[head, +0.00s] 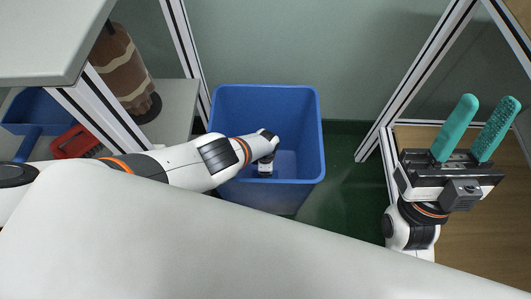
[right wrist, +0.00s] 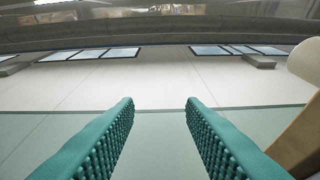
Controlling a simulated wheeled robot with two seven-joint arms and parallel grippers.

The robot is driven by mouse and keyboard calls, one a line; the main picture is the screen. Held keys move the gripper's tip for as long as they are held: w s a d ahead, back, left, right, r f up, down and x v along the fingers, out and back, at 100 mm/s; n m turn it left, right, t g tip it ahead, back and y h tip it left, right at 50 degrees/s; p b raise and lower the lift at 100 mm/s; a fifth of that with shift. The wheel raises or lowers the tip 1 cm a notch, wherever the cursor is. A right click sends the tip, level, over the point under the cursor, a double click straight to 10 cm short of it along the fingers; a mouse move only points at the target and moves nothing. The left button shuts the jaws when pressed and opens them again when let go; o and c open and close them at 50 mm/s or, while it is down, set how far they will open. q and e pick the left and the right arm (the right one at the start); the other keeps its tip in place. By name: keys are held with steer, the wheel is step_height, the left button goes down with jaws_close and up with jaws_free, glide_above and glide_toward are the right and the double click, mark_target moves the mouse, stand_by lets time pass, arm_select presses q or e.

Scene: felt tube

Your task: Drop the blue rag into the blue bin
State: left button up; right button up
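The blue bin (head: 270,108) stands open on the green floor in the middle of the head view. My left arm reaches in from the left, and its wrist end is over and inside the bin's opening. The left gripper's fingers are hidden there, so I cannot see whether they hold anything. I do not see the blue rag in either view. My right gripper (head: 480,114) is at the right of the head view, well apart from the bin. Its two teal fingers are spread and empty, and the right wrist view shows a clear gap between them.
Framed posts (head: 420,75) stand right of the bin, by a wooden surface (head: 465,240). At the left, a shelf (head: 180,105) holds a brown striped object (head: 122,65). A smaller blue container (head: 35,112) and a red item (head: 75,142) lie further left.

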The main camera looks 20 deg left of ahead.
steer(key=w+f+g+h+p, duration=0.4)
steer(key=w+f+g, duration=0.6)
steer(key=f+g, duration=0.25)
arm_select(q)
step_height(320, 180, up, 9)
steer(key=p, duration=0.4)
steer(key=shift+r, duration=0.2)
arm_select(e)
steer(key=s+d+f+g+h, duration=0.3)
steer(key=s+d+f+g, duration=0.1)
steer(key=s+f+g, duration=0.5)
step_height(320, 180, down, 4)
steer(key=shift+s+r+m+g+h, duration=0.2)
steer(key=shift+s+m+g+h, duration=0.15)
steer(key=shift+g, duration=0.7)
steer(key=shift+w, duration=0.15)
